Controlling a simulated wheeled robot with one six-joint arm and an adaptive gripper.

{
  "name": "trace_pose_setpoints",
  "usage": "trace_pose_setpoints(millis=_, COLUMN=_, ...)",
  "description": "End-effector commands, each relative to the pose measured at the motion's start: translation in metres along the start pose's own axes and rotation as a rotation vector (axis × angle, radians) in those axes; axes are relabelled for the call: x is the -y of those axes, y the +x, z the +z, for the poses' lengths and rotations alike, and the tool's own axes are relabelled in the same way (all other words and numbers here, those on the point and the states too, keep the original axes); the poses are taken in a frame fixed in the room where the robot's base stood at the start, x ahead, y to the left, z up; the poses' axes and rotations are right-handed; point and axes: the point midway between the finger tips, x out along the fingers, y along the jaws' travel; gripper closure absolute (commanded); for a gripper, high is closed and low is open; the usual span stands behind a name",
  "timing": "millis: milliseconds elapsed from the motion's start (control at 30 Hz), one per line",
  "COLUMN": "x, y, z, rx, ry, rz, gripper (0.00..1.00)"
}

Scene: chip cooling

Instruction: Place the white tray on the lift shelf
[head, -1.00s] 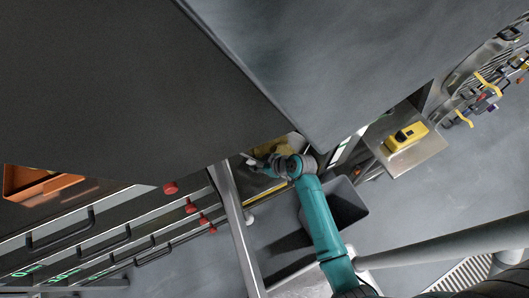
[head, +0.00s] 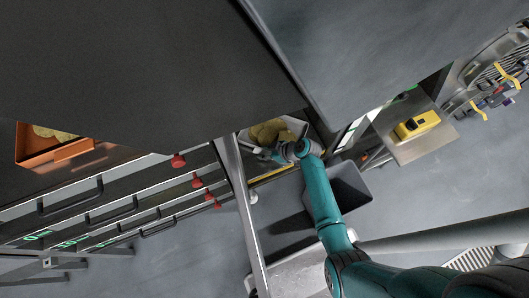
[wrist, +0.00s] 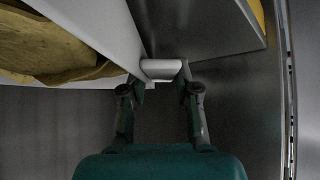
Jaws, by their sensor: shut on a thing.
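The white tray (wrist: 110,30) holds yellow-brown chips. In the head view its pale rim (head: 300,127) shows around the chips, under the edge of a large dark panel. My gripper (head: 272,155) is at the tray's near side. In the wrist view my gripper (wrist: 161,80) is shut on the tray's small white handle. A grey metal plate (wrist: 205,25) lies right beside the tray in the wrist view. I cannot tell whether this plate is the lift shelf, or whether the tray rests on anything.
Large dark panels (head: 120,70) cover the upper left. An orange tray (head: 60,152) with chips sits at the left, above rails with red knobs (head: 178,160). A dark bin (head: 350,190) stands below my arm. A yellow device (head: 416,124) lies on a metal table at the right.

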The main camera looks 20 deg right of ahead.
Motion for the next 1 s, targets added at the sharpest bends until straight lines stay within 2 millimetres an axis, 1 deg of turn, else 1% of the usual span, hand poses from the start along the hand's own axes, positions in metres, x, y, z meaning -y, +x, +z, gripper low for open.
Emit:
trace_pose_setpoints(millis=100, x=0.000, y=0.005, z=0.005, rx=0.000, ry=0.000, rz=0.001, gripper=1.00)
trace_pose_setpoints(millis=300, x=0.000, y=0.006, z=0.006, rx=0.000, ry=0.000, rz=0.001, gripper=1.00)
trace_pose_setpoints(millis=333, x=0.001, y=0.006, z=0.006, rx=0.001, ry=0.001, rz=0.000, gripper=0.64)
trace_pose_setpoints(millis=367, x=0.001, y=0.006, z=0.006, rx=0.001, ry=0.001, rz=0.000, gripper=0.57)
trace_pose_setpoints(millis=400, x=0.001, y=0.006, z=0.006, rx=0.001, ry=0.001, rz=0.000, gripper=0.47)
trace_pose_setpoints(millis=433, x=0.001, y=0.006, z=0.006, rx=0.001, ry=0.001, rz=0.000, gripper=0.44)
trace_pose_setpoints(millis=767, x=0.000, y=0.004, z=0.006, rx=0.001, ry=0.001, rz=0.000, gripper=0.44)
trace_pose_setpoints(millis=867, x=0.000, y=-0.004, z=0.006, rx=0.000, ry=0.001, rz=0.002, gripper=0.44)
trace_pose_setpoints(millis=967, x=0.000, y=-0.018, z=0.007, rx=0.000, ry=0.002, rz=0.003, gripper=0.44)
trace_pose_setpoints(millis=1000, x=0.000, y=-0.025, z=0.006, rx=0.000, ry=0.002, rz=0.004, gripper=0.44)
